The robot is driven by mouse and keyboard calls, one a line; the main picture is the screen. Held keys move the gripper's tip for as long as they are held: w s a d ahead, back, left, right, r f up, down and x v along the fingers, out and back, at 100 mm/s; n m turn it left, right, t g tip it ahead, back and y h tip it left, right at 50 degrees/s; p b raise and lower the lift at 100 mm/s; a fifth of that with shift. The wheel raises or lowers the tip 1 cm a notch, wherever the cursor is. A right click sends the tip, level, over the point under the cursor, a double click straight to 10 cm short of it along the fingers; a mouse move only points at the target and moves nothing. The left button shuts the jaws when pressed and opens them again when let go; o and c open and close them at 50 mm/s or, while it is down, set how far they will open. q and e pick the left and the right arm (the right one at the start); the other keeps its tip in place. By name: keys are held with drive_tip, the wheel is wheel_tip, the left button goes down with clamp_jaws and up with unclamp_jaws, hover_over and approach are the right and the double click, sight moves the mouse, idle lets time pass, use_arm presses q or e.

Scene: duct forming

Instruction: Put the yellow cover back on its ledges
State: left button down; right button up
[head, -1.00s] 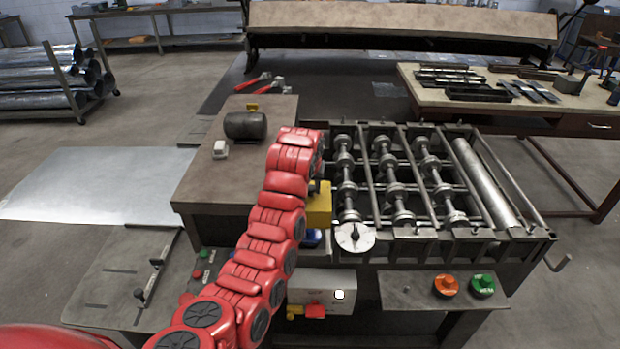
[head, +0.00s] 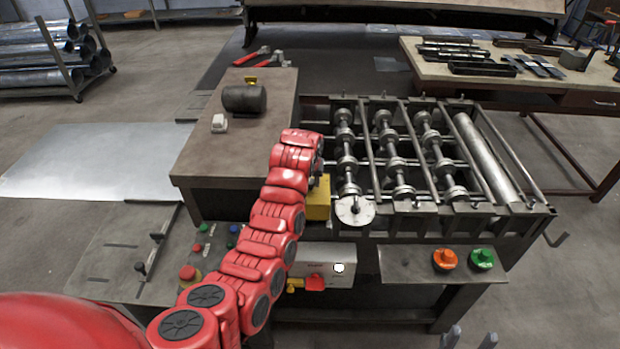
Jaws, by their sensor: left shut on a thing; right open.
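The yellow cover (head: 318,204) is at the left end of the roller machine, just left of the round pale disc (head: 355,210). My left gripper (head: 319,180) is at the cover's top, shut on it; its fingers are mostly hidden behind my red arm. The ledges are hidden, and I cannot tell whether the cover touches them. My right gripper (head: 469,340) shows only its two grey fingertips at the bottom edge, apart and empty.
The roller machine (head: 400,165) has exposed rollers right of the cover. A wooden-topped table (head: 235,140) with a dark motor (head: 244,98) stands left. Below are a control box (head: 325,262) with a red knob and a shelf (head: 405,268) with orange and green buttons.

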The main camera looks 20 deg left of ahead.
use_arm(q)
drive_tip(key=shift+s+d+b, duration=0.1)
drive_tip(key=shift+s+b, duration=0.1)
drive_tip(key=shift+b, duration=0.15)
idle(0.6)
drive_tip(key=shift+f, duration=0.15)
drive_tip(key=shift+f+b, duration=0.5)
drive_tip(key=shift+b, duration=0.05)
idle(0.5)
drive_tip(key=shift+b, duration=0.4)
idle(0.4)
drive_tip(key=shift+f+b, duration=0.5)
drive_tip(key=shift+f, duration=0.1)
